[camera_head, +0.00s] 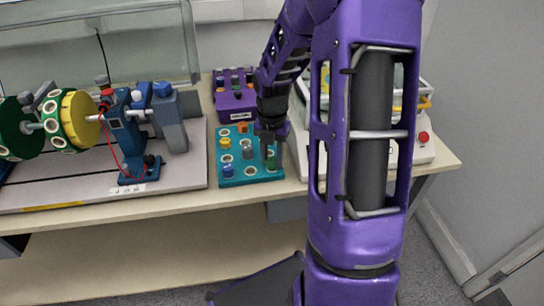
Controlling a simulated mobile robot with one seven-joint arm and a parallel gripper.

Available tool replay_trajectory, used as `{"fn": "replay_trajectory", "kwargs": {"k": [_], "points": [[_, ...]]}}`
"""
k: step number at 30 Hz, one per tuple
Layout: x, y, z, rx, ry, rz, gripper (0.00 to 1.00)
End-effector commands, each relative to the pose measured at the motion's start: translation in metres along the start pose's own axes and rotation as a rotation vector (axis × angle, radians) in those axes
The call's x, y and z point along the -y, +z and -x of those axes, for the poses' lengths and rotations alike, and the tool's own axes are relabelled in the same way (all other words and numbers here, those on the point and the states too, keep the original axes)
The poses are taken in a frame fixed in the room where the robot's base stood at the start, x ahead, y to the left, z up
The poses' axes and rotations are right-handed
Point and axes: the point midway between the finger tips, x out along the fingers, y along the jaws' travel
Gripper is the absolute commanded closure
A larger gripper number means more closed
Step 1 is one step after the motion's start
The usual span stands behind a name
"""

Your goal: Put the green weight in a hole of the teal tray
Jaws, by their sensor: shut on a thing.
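The teal tray (250,181) lies on the table near the middle of the view. It has several holes, and some hold small weights, among them a yellow one (226,143) and a blue one (228,171). My gripper (270,152) points down over the right part of the tray and is shut on the green weight (271,164). The green weight is small in the picture and partly hidden by the fingers. I cannot tell whether its lower end is in a hole or above the tray.
A purple block (236,103) with small parts stands behind the tray. To the left is a grey base with a blue stand (125,135) and a yellow-green wheel (76,120). A white device with a red button (423,137) is at right, partly hidden by my arm.

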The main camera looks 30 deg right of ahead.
Motion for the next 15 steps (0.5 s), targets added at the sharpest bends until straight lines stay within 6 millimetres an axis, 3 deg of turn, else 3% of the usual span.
{"fn": "replay_trajectory", "kwargs": {"k": [15], "points": [[0.0000, -0.0001, -0.0078, 0.000, 0.000, 0.000, 1.00]]}}
